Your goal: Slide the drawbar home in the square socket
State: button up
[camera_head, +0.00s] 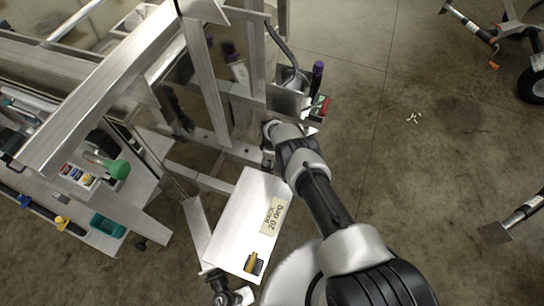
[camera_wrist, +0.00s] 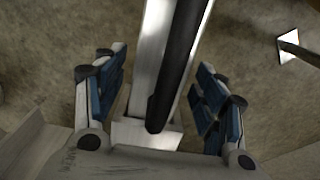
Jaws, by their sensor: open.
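My gripper (camera_wrist: 160,82) is open in the wrist view, with blue-padded fingers spread on both sides of a silver square bar (camera_wrist: 152,55). A dark strip runs along the bar's right side. The bar lies between the fingers with a gap on each side. It looks like the drawbar, but I cannot tell for sure. In the head view my gripper (camera_head: 268,150) is small and partly hidden by my wrist, beside the aluminium trailer frame (camera_head: 212,95). I cannot make out the square socket.
A white panel (camera_head: 235,215) marked "20 deg" lies just below my gripper. A tool shelf (camera_head: 150,190) stands at the left.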

notch_tip(320, 180, up, 12)
jog(key=shift+w, duration=0.15)
dwell(0.4)
dwell(0.3)
jog(key=shift+a, duration=0.1)
